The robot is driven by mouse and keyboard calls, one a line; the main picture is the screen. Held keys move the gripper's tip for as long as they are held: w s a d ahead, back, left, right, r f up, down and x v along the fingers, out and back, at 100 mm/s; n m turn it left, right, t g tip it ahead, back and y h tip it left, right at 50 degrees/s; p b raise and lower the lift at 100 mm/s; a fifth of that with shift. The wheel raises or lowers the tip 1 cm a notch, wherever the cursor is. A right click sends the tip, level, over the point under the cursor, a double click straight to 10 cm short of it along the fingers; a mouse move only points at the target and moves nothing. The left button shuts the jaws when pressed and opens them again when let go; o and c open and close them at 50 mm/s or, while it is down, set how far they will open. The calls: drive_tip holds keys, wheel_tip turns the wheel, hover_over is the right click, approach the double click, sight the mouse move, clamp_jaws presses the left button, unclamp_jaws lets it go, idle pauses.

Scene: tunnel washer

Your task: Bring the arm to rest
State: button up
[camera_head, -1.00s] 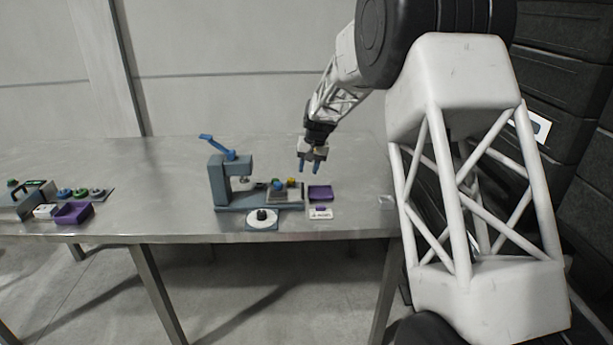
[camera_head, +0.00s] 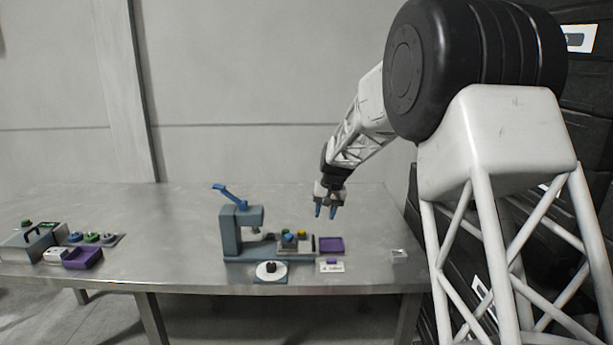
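My gripper (camera_head: 326,212) hangs at the end of my white lattice arm, above the right part of the metal table. Its two blue fingertips are apart and nothing shows between them. It is clear of the purple tray (camera_head: 331,238) below it and of the grey press (camera_head: 240,232) with a blue lever to its left.
The metal table (camera_head: 175,225) has a bare stretch left of the press. A small block with coloured knobs (camera_head: 296,246), a white round dial (camera_head: 271,271) and a white label card (camera_head: 331,267) sit near the press. Another purple tray (camera_head: 83,258) lies far left.

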drive_tip(key=s+d+r, duration=0.2)
drive_tip(key=s+r, duration=0.2)
drive_tip(key=s, duration=0.5)
drive_tip(key=s+d+r+t+h, duration=0.1)
drive_tip(key=s+d+r, duration=0.25)
drive_tip(key=s, duration=0.65)
drive_tip(key=s+d+r, duration=0.2)
drive_tip(key=s+r, duration=0.3)
drive_tip(key=s, duration=0.4)
drive_tip(key=s+d+f, duration=0.2)
drive_tip(key=s, duration=1.2)
drive_tip(key=s+d+f+t+h, duration=0.1)
drive_tip(key=s+d+f, duration=0.1)
drive_tip(key=s, duration=1.3)
drive_tip(key=shift+d+f, duration=0.15)
drive_tip(key=shift+f, duration=0.35)
drive_tip(key=shift+w, duration=0.1)
